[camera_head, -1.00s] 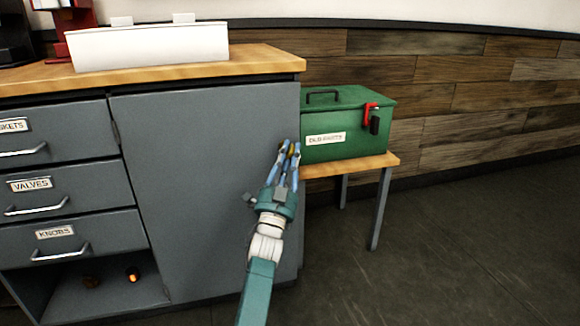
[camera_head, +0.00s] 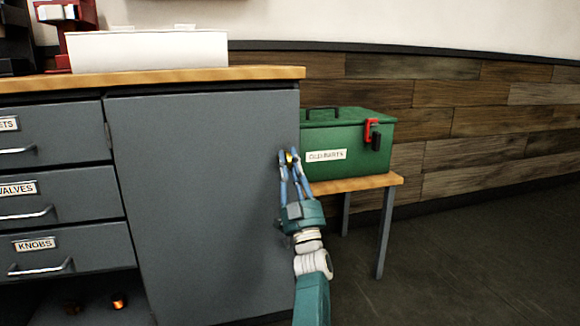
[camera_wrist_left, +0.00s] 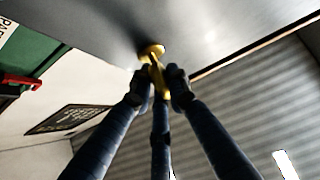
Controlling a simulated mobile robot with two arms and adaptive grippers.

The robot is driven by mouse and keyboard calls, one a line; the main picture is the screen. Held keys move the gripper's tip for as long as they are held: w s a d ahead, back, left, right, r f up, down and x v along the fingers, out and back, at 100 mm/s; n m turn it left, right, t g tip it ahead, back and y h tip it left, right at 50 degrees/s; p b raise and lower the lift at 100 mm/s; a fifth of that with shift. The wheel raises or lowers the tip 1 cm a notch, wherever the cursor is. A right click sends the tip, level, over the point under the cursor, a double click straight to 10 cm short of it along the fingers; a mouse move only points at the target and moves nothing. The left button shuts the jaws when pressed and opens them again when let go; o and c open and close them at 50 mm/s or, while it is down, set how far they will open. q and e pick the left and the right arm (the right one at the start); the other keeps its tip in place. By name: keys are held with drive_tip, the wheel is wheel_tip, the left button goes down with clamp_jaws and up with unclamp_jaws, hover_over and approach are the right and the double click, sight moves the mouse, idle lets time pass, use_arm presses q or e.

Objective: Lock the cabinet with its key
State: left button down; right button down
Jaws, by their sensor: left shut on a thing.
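The grey cabinet door (camera_head: 200,200) is closed, left of my left gripper in the head view. My left gripper (camera_head: 289,156) is at the door's right edge, its fingers pointing up and shut on a small yellow key. In the left wrist view, the key (camera_wrist_left: 158,78) is between the fingertips of my left gripper (camera_wrist_left: 160,88). A round yellow piece (camera_wrist_left: 152,50), probably the lock, sits against the grey cabinet surface (camera_wrist_left: 225,22). The key's tip meets it; how deep it goes in, I cannot tell. My right gripper is not in view.
A green toolbox (camera_head: 350,145) with a red latch stands on a low wooden bench (camera_head: 365,182), close to the right of my gripper. Drawers (camera_head: 55,195) are left of the door. The floor (camera_head: 470,245) at right is clear.

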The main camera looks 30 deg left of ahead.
use_arm(q)
drive_tip(key=shift+f, duration=0.1)
idle(0.3)
drive_tip(key=c, duration=1.9)
unclamp_jaws()
drive_tip(key=shift+c, duration=0.2)
wheel_tip(320, 180, up, 10)
